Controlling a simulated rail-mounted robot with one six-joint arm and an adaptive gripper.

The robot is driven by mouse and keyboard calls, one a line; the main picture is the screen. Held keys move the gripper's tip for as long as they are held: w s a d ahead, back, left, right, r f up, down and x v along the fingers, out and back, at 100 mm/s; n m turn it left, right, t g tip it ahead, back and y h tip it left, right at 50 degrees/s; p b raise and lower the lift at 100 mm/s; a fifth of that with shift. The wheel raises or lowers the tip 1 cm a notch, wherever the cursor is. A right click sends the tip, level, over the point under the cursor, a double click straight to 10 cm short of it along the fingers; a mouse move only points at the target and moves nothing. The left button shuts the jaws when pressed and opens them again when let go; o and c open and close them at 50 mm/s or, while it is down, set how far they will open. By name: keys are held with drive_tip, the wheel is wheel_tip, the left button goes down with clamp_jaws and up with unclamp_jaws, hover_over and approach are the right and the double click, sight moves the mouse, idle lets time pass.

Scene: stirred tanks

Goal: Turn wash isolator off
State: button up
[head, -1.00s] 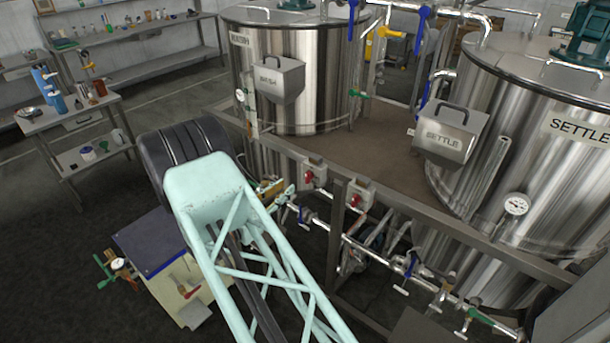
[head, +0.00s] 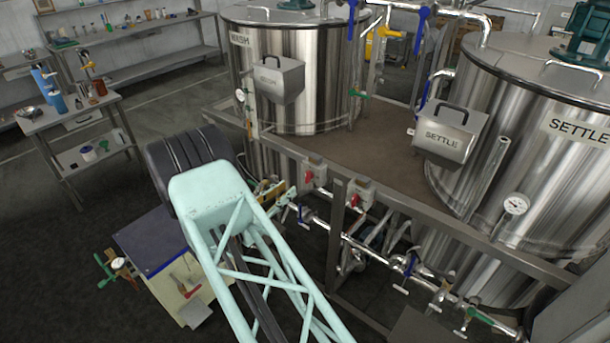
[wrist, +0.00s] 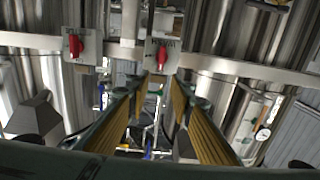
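Two grey isolator boxes with red handles are on the frame rail in the head view: a left isolator (head: 314,172) near the WASH tank (head: 295,105), and a right isolator (head: 361,194). Which one is labelled wash is too small to read. My gripper (head: 283,190) is left of the left isolator, partly hidden by my arm. In the wrist view my gripper (wrist: 160,82) is open and empty, its two yellow-lined fingers pointing at one isolator's red handle (wrist: 162,58). That handle is upright between the fingertips, apparently apart from them. The other isolator's red handle (wrist: 75,46) is upright too.
The frame rail (head: 430,215) runs past the isolators. Below it are pipes with valves (head: 402,275). The SETTLE tank (head: 530,150) stands right. A cream box-shaped unit (head: 180,285) is below my arm. A side table (head: 75,120) stands back left; floor before it is clear.

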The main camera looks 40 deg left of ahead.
sight(306, 174)
drive_tip(key=w+p, duration=0.1)
drive_tip(key=w, duration=1.1)
drive_tip(key=shift+a, duration=0.15)
clamp_jaws()
